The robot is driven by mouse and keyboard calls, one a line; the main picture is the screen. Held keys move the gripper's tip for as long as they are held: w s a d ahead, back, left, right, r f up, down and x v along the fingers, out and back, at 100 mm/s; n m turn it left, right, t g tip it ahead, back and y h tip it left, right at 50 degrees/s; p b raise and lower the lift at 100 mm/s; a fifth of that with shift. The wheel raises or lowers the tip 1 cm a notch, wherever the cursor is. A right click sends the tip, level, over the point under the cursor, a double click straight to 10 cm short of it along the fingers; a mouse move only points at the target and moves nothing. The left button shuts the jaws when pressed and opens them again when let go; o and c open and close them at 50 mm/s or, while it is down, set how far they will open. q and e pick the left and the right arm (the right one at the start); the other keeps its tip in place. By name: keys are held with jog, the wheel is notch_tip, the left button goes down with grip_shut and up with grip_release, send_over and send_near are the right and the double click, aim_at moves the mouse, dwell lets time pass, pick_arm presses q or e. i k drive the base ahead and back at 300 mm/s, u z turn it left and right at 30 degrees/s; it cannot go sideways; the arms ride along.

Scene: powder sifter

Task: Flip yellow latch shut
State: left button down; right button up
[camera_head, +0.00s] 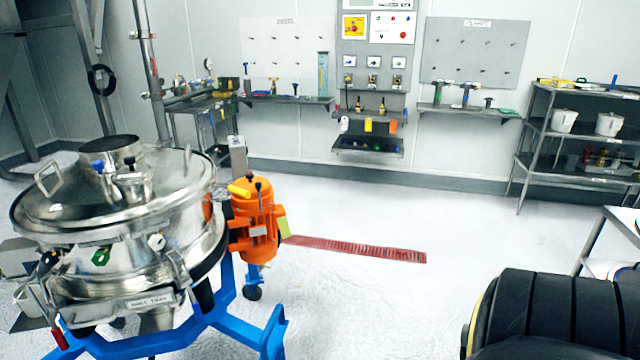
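The powder sifter (120,207) is a round steel vessel with a domed lid on a blue frame, at the left. A yellow latch handle (240,190) shows at the sifter's right side, in front of the orange motor. It sticks out at a slant, and its hook and clamp are too small or hidden to read. A green latch grip (101,256) and a white latch grip (157,241) sit on the front rim. A blue grip (98,165) shows on the lid. Neither of my grippers is in view.
The orange motor (255,220) stands right of the sifter, and the blue frame (262,335) juts out at its front. Open floor (350,290) lies to the right, with a red drain grate (355,248). Shelves (540,130) with white buckets stand at the back right.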

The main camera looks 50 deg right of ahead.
aim_at(244, 193)
jog(key=z, duration=1.2)
jog(key=i, duration=0.25)
